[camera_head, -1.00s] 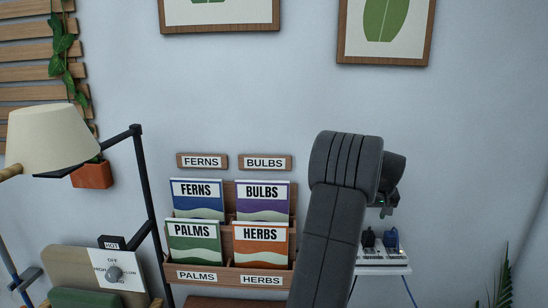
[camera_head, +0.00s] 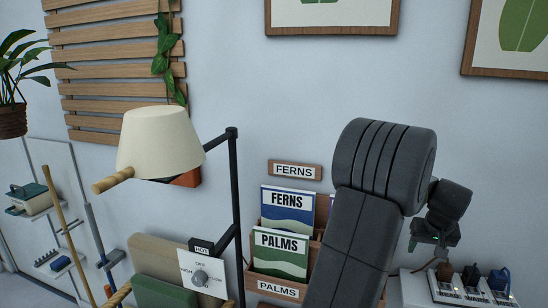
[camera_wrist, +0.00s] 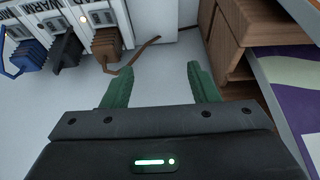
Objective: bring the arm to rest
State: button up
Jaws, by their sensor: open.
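My arm (camera_head: 355,225) rises from the bottom of the head view and bends over at the top. My gripper (camera_head: 428,250) hangs down at its far right end, small and partly in shade. In the wrist view my gripper (camera_wrist: 158,72) has two green fingers standing well apart with nothing between them. Below it lie a white surface and a brown plug with a cord (camera_wrist: 107,42). No object is held.
A seed-packet rack (camera_head: 260,287) stands left of my arm, partly hidden by it. A power strip (camera_head: 470,292) with several plugs sits on a white table at right.

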notch_tip(320, 180, down, 9)
jog(key=shift+a+f+p, duration=0.1)
jog(key=shift+f+p, duration=0.05)
jog(key=shift+p, duration=0.85)
jog(key=shift+s+f, duration=0.1)
jog(key=b+v, duration=0.1)
jog(key=v, duration=0.1)
jog(key=shift+s+r, duration=0.2)
jog(key=shift+r, duration=0.15)
jog(key=shift+r+b, duration=0.3)
